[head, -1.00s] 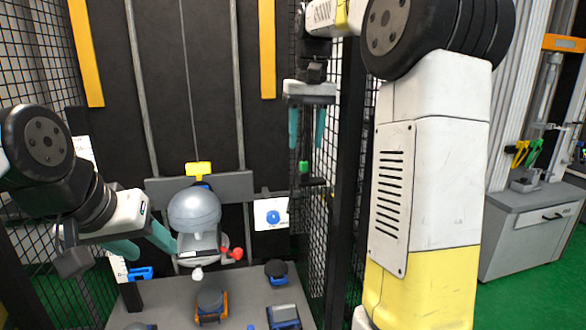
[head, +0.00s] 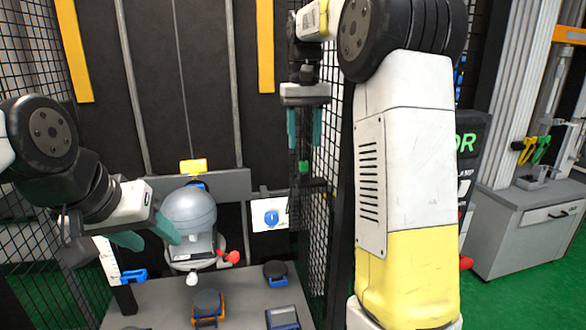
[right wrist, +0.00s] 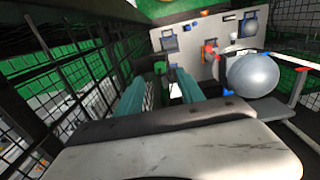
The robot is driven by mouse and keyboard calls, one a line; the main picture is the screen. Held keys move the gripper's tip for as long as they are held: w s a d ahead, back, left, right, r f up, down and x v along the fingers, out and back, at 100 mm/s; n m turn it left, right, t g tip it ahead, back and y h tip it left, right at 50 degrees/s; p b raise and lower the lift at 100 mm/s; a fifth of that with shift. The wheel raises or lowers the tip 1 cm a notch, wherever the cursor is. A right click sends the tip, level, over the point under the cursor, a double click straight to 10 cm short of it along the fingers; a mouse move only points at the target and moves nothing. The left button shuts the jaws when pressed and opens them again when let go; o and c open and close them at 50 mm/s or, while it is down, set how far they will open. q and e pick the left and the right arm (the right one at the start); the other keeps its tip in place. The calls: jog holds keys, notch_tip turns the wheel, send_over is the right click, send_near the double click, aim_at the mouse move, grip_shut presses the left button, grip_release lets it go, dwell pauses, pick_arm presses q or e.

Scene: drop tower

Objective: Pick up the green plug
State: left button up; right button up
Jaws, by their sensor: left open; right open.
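The green plug (head: 304,167) is a small green piece beside the mesh fence at the right of the dark tower, at a dark bracket. My right gripper (head: 304,146) points down just above it, with its two teal fingers apart and nothing between them. In the right wrist view the plug (right wrist: 160,67) shows beyond the open fingertips. My left gripper (head: 158,241) is open and empty at the left, close to the grey dome; I cannot tell whether it touches it.
The grey dome (head: 188,212) with a red knob (head: 232,257) stands at the tower's foot. A mesh fence (head: 340,120) runs close to the right gripper. A grey panel (head: 160,297) with several dark devices lies below. A grey cabinet (head: 520,235) stands at the right.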

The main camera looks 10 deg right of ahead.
aim_at(304, 161)
notch_tip(304, 161, down, 6)
jog(key=shift+r, duration=0.25)
jog(key=shift+c, duration=0.3)
grip_shut()
